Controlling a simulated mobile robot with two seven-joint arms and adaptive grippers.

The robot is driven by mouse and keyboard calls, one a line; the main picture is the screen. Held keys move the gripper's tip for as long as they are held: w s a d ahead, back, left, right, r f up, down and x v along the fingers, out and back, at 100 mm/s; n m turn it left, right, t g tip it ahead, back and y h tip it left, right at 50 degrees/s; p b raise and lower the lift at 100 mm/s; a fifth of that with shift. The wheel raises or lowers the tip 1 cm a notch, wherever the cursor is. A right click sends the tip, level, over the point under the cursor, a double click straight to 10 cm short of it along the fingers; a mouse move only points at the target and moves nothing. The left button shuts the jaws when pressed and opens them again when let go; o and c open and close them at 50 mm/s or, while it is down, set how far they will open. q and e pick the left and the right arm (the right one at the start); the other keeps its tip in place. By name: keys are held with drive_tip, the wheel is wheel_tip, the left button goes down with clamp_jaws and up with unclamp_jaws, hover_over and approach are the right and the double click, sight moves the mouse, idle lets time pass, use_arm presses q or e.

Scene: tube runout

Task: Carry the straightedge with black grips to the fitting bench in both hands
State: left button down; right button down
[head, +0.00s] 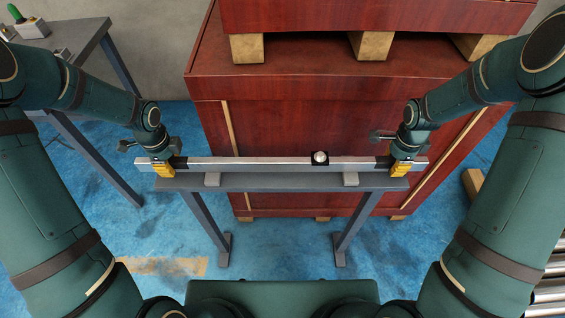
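The straightedge (270,164) is a long silver bar running left to right over a narrow grey stand (280,183). Dark grip parts show near each end, mostly covered by my fingers. My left gripper (163,169) has its yellow fingers at the left grip. My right gripper (402,169) has its yellow fingers at the right grip. The far side of each grip is hidden, so I cannot tell whether the fingers are closed on it.
A large red-brown crate (290,110) stands close behind. A grey bench (62,40) with a green-topped item (28,25) is at the upper left. Metal tubes (548,290) lie at the lower right. Blue floor is open at left.

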use_arm(q)
drive_tip(key=shift+r, duration=0.1)
use_arm(e)
drive_tip(key=shift+r, duration=0.1)
